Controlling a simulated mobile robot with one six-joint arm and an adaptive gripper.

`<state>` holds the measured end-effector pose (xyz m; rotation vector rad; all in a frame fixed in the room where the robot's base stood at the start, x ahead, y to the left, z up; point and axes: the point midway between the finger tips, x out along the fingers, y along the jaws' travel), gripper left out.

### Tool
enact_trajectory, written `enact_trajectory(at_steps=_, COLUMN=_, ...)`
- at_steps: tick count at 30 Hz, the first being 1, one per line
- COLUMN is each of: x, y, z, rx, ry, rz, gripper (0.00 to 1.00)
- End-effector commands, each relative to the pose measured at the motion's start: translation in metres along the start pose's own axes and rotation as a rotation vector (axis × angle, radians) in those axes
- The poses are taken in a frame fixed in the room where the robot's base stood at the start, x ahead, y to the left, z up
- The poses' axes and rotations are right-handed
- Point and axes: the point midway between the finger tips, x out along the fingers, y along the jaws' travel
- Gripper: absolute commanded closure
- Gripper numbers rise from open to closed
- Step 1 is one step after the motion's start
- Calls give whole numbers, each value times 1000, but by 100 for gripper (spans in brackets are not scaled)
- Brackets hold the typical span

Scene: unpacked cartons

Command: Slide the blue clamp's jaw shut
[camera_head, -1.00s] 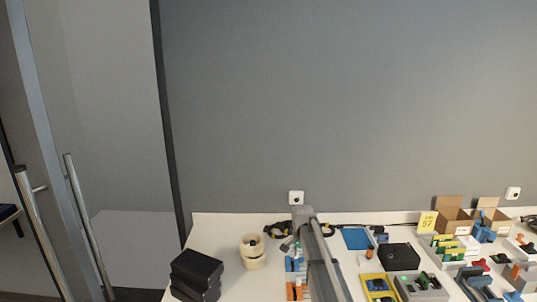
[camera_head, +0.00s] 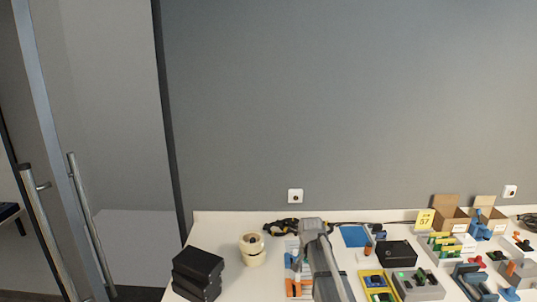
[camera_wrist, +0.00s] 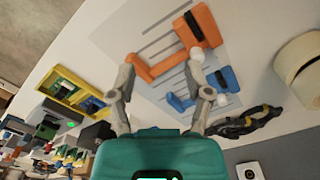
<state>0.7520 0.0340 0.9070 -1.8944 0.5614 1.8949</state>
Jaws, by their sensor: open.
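The blue clamp (camera_wrist: 222,77) lies on a sheet with grey stripes, with its blue block to the right and its other jaw to the left. My right finger partly covers the clamp in the wrist view. It also shows small in the head view (camera_head: 289,262), left of my arm. An orange clamp (camera_wrist: 198,27) lies beside it on the same sheet. My gripper (camera_wrist: 163,58) is open and empty, its fingertips apart above the sheet. In the image they overlap the orange clamp's arm; I cannot tell their height.
A cream roll (camera_head: 252,249) and stacked black boxes (camera_head: 196,272) stand left of my arm. A yellow tray (camera_head: 376,281), a black box (camera_head: 396,253) and several tools fill the right. A dark coiled strap (camera_wrist: 247,121) lies near the blue clamp.

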Motion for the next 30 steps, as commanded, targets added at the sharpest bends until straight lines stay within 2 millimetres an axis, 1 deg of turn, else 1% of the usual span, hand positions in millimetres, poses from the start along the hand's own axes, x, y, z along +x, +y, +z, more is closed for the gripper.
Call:
enact_trajectory(at_steps=1, x=-1, y=12, z=14, rx=-27, ry=0, rz=0, gripper=35)
enact_trajectory(at_steps=5, x=-2, y=41, z=44, rx=-128, ry=0, rz=0, gripper=35)
enact_trajectory(at_steps=9, x=-4, y=81, z=88, rx=-276, ry=0, rz=0, gripper=35)
enact_trajectory(at_steps=12, x=-5, y=106, z=116, rx=-378, ry=0, rz=0, gripper=35)
enact_trajectory(at_steps=15, x=-6, y=125, z=138, rx=-464, ry=0, rz=0, gripper=35)
enact_trajectory(at_steps=18, x=-6, y=138, z=153, rx=-526, ry=0, rz=0, gripper=35)
enact_trajectory(at_steps=21, x=-6, y=144, z=160, rx=-562, ry=0, rz=0, gripper=35)
enact_trajectory(at_steps=30, x=-6, y=145, z=161, rx=-578, ry=0, rz=0, gripper=35)
